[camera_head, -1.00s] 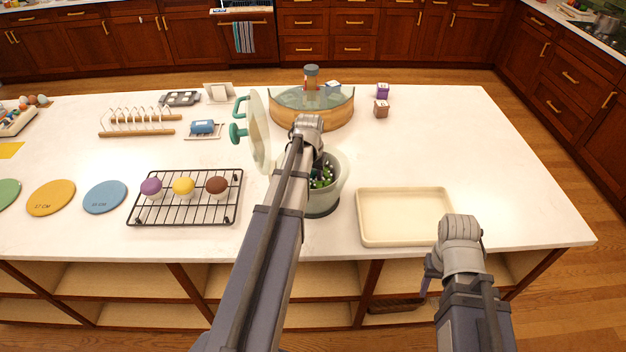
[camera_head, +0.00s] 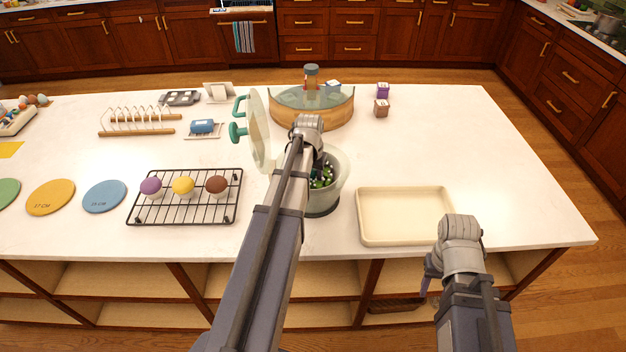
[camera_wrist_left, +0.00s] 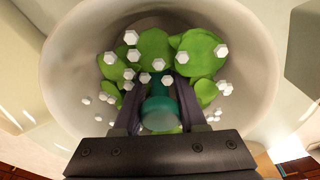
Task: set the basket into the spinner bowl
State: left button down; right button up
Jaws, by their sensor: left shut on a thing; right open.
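The grey translucent spinner bowl (camera_head: 334,190) stands on the counter, partly behind my left arm. Green leaves (camera_head: 322,178) with small white pieces show inside it. In the left wrist view the pale round rim (camera_wrist_left: 62,75) surrounds the leaves (camera_wrist_left: 155,50). My left gripper (camera_wrist_left: 158,98) is shut on a teal post (camera_wrist_left: 160,115) among the leaves. The basket's wall cannot be told apart from the bowl, and its seating is hidden. My right gripper (camera_head: 428,277) is open and empty in front of the counter's edge.
The lid (camera_head: 258,130) with teal handles stands upright left of the bowl. A cooling rack (camera_head: 205,212) with coloured cakes lies left, a cream tray (camera_head: 404,240) right. A curved wooden-sided stand (camera_head: 312,115) is behind.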

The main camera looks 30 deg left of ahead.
aim_at(313, 170)
pick_arm(q)
jog(key=shift+f+b, duration=1.05)
jog(key=shift+f, duration=0.05)
dwell(0.7)
grip_release()
dwell(0.5)
jog(key=shift+r, duration=0.1)
jog(key=shift+r+p, duration=2.95)
jog(key=shift+p, duration=0.1)
jog(key=shift+r, duration=0.1)
